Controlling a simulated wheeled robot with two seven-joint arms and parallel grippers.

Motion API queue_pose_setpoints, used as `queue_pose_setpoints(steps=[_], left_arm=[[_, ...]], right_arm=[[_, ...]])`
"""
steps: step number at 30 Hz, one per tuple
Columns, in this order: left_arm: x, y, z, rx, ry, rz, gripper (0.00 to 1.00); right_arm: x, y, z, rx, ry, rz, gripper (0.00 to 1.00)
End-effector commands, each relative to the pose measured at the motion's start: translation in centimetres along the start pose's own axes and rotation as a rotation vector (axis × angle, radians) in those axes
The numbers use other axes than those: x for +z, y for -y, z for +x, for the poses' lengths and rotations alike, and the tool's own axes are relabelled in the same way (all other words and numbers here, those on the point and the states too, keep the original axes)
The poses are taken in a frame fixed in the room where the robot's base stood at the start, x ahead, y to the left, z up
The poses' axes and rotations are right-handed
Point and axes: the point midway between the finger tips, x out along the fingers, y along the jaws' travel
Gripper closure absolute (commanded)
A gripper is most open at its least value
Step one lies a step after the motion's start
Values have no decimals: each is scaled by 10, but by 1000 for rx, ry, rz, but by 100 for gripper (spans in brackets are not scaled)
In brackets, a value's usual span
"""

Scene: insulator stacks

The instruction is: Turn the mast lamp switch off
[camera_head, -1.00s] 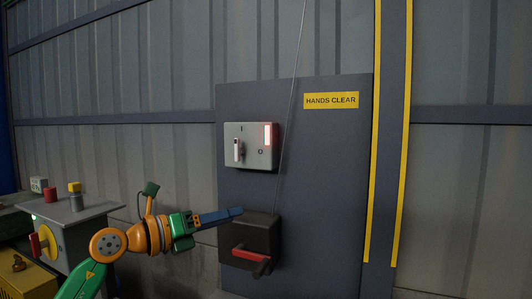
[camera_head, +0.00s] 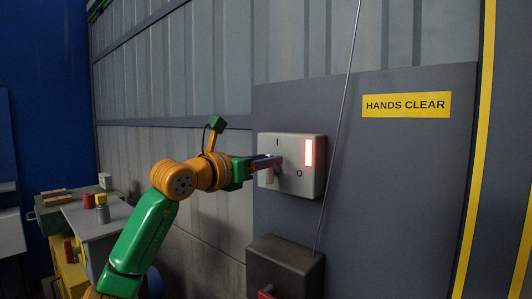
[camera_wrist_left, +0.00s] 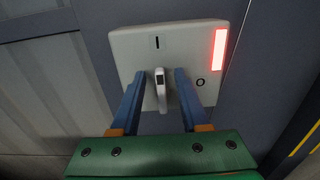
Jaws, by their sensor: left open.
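The switch box (camera_head: 307,178) is a pale grey box on a dark panel, marked I and O, with a lit red lamp strip (camera_head: 309,152) at its right. It also shows in the left wrist view (camera_wrist_left: 138,45), with its lamp strip lit red (camera_wrist_left: 220,48). The switch lever (camera_wrist_left: 160,88) is a pale handle below the I mark. My left gripper (camera_head: 276,161) reaches the front of the box. In the left wrist view my left gripper (camera_wrist_left: 154,82) is open, one blue finger on each side of the lever, with gaps visible. In the head view the gripper largely hides the lever.
A dark box (camera_head: 285,265) with a red handle is below the switch box. A thin cable (camera_head: 340,120) runs down past the switch box's right side. A yellow HANDS CLEAR sign (camera_head: 406,104) is at upper right. A grey cabinet (camera_head: 92,222) stands at left.

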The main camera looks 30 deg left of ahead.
Motion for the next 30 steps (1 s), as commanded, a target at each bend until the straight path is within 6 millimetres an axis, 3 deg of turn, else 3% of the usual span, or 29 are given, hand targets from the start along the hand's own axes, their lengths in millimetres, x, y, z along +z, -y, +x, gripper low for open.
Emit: queue_pose_setpoints(steps=[6,11,12,23,30], left_arm=[[-1,0,1,-1,1,0,55],[-1,0,1,-1,1,0,98],[-1,0,1,-1,1,0,100],[0,1,1,-1,1,25,100],[0,4,1,0,0,154,100]], right_arm=[[-1,0,0,0,-2,0,50],[-1,0,0,1,-3,0,50],[-1,0,0,1,-3,0,50],[-2,-2,-1,2,-4,0,50],[-2,-2,-6,3,-4,0,50]])
